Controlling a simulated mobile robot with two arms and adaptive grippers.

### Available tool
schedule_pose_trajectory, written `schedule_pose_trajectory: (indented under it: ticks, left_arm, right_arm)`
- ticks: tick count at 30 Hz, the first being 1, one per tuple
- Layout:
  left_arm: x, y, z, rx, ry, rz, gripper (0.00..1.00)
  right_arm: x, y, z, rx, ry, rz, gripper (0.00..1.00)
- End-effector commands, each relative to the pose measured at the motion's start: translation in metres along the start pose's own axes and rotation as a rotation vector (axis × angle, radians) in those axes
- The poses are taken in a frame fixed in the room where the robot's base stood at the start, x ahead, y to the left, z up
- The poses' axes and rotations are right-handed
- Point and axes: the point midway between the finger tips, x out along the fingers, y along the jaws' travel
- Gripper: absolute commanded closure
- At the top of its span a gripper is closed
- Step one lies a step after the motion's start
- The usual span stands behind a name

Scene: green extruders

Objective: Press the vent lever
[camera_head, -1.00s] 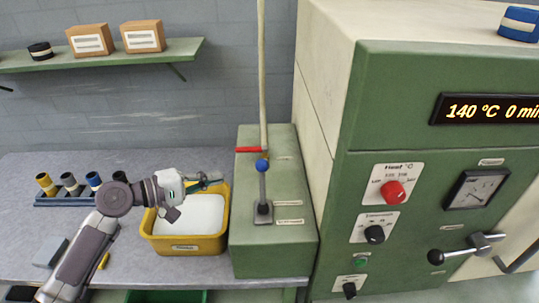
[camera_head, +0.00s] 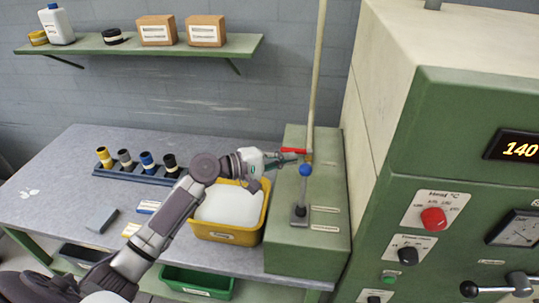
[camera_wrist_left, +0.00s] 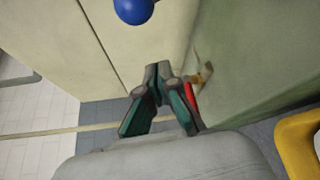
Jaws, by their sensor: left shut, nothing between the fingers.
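A lever with a blue ball knob (camera_head: 306,170) stands upright on a green box (camera_head: 310,255) to the right of the yellow bin. The labels are too small to read, so I cannot tell which is named vent. My left gripper (camera_head: 284,161) is shut and empty, its tips just left of the blue knob and near the red handle. In the left wrist view, the shut fingers (camera_wrist_left: 158,78) point forward, with the blue knob (camera_wrist_left: 134,8) at the top, apart from them.
A yellow bin (camera_head: 227,236) with white contents stands below my left wrist. A rack (camera_head: 128,173) of coloured cylinders is at left. A large green machine (camera_head: 450,150) with knobs blocks the right. A tall pipe (camera_head: 319,70) rises behind the box.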

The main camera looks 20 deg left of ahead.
Motion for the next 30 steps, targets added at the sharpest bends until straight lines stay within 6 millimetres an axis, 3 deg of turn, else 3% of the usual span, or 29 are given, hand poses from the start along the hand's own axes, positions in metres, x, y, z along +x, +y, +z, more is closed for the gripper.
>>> schedule_pose_trajectory:
  ticks: [3,11,30]
  left_arm:
    - [0.021,0.004,0.002,-0.001,-0.001,0.0,1.0]
    - [0.006,0.002,0.033,0.0,0.001,-0.002,1.0]
    - [0.004,-0.002,0.038,0.021,0.0,0.01,1.0]
  right_arm:
    - [-0.012,0.002,-0.001,0.001,0.0,0.003,0.6]
    - [-0.035,0.004,-0.005,0.002,0.003,0.004,0.6]
    - [-0.028,0.001,-0.004,0.001,0.002,0.001,0.6]
